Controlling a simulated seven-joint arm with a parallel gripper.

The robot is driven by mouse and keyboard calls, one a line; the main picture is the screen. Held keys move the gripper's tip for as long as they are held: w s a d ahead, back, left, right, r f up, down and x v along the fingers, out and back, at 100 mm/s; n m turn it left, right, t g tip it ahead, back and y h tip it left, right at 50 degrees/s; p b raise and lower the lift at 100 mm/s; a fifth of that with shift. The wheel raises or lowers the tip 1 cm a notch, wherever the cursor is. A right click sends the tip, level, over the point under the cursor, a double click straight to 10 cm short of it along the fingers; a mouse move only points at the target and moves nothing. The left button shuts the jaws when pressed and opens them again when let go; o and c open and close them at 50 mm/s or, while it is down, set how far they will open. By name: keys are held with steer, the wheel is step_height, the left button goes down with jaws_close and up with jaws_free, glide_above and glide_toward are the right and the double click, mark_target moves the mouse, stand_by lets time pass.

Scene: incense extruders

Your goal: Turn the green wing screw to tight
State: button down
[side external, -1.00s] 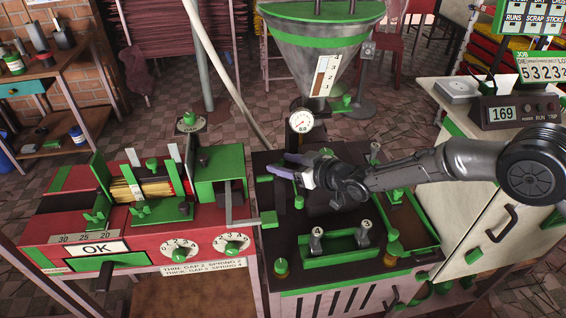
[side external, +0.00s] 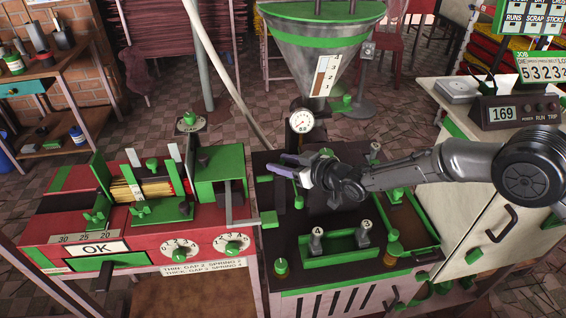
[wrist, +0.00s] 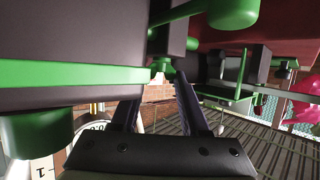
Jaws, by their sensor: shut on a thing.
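My gripper (side external: 276,164) is over the dark extruder block, in front of the round gauge, with its long fingers pointing left. In the wrist view, my gripper (wrist: 166,78) has its two fingertips close around a small green piece (wrist: 160,66), which looks like the wing screw. The fingers cover most of it, so its wings and angle cannot be read. In the side view the fingers hide the screw.
The gauge (side external: 300,122) stands below the steel hopper (side external: 318,62). A green lever (side external: 298,196) rises just below the fingers. Two numbered grey handles (side external: 317,240) stand in front. The red stick machine (side external: 130,225) is at left.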

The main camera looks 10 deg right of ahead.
steer(key=shift+a+m+h, duration=0.1)
steer(key=shift+m+h, duration=0.4)
steer(key=shift+s+a+m+t+h, duration=0.1)
steer(key=shift+m+t+h, duration=0.35)
steer(key=shift+m+h, duration=0.25)
steer(key=shift+s+a+m+t+h, duration=0.1)
steer(key=shift+m+t+h, duration=0.45)
steer(key=shift+h, duration=0.25)
steer(key=shift+a+m+t+h, duration=0.15)
steer(key=shift+m+t+h, duration=0.15)
steer(key=shift+m+h, duration=1.65)
steer(key=shift+h, duration=0.15)
steer(key=c, duration=0.7)
jaws_free()
steer(key=v, duration=1.3)
steer(key=shift+s+r, duration=0.25)
steer(key=shift+s, duration=0.05)
